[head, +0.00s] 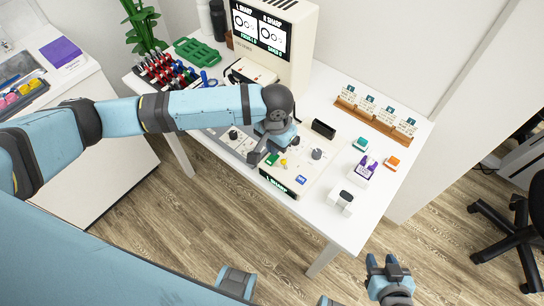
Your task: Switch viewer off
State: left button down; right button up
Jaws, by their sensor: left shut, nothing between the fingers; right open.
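The viewer is a cream cabinet (305,38) at the back of the white table, with a lit screen (258,30) reading "L SHARP" and "R SHARP" above round figures. In front of it lies a cream control panel (327,158) with a grey knob (316,154), a green button (271,160), a small yellow part (283,162), a blue button (300,180) and a lit front display (277,185). My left gripper (256,157) is shut and empty, low over the panel beside the green button; contact is unclear. My wrist hides part of the panel. My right gripper (388,267) is open and empty, off the table's front right.
A black block (323,128) stands behind the knob. Right of the panel are a purple-labelled bottle (363,168), green and orange boxes, a white dispenser (341,201) and a wooden card rack (374,119). A rack of red and black tools (165,72) and a plant stand left.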

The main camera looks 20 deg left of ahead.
pick_arm(q)
jog(key=shift+f, duration=1.35)
dwell(1.1)
notch_tip(320, 180, up, 5)
jog(key=p, duration=0.6)
jog(key=shift+r, duration=0.2)
jog(key=r+p, duration=0.1)
jog(key=p, duration=0.2)
jog(key=shift+r, duration=0.35)
